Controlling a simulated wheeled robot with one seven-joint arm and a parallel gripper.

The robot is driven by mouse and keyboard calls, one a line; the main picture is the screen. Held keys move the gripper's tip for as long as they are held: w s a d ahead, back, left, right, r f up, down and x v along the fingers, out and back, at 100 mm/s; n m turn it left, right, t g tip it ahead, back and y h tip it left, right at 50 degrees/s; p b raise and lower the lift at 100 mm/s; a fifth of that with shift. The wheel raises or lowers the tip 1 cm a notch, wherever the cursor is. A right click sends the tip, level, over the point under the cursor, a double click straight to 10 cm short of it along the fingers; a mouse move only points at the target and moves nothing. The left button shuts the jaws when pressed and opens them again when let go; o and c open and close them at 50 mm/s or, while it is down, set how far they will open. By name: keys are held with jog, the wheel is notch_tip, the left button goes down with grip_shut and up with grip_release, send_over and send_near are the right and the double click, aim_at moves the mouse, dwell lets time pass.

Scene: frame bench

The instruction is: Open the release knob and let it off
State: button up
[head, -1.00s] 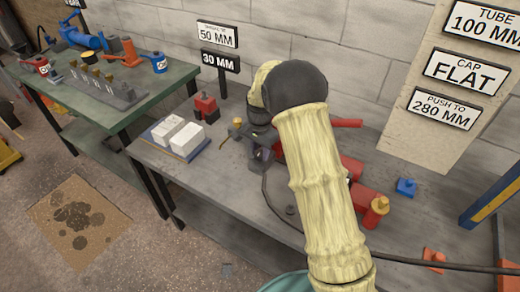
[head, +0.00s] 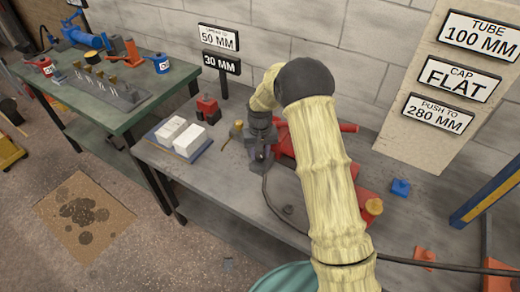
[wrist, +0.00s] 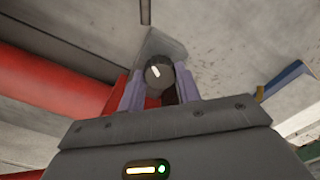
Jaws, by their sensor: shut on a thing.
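The release knob (wrist: 158,73) shows in the wrist view as a dark round knob with a white mark on its face. It sits between the two purple fingers of my gripper (wrist: 158,88), which are shut on it. In the head view my gripper (head: 258,160) is low over the grey bench, at the left end of a red tool (head: 285,143). My arm hides much of this tool, and the knob cannot be made out there. A red cylinder (wrist: 50,78) lies left of the knob in the wrist view.
White blocks (head: 190,140) on a blue tray and a red-and-black block (head: 208,108) stand left of my gripper. A dark hose (head: 285,222) runs across the bench (head: 225,185). A blue piece (head: 400,187) lies at right. A sign board (head: 395,130) leans at the wall.

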aim_at(260, 155)
jog(key=n+p, duration=0.1)
jog(key=n, duration=0.3)
jog(key=shift+n, duration=0.3)
dwell(0.4)
jog(key=o, duration=1)
jog(key=shift+c, duration=0.2)
notch_tip(260, 155, up, 18)
jog(key=shift+f, duration=0.25)
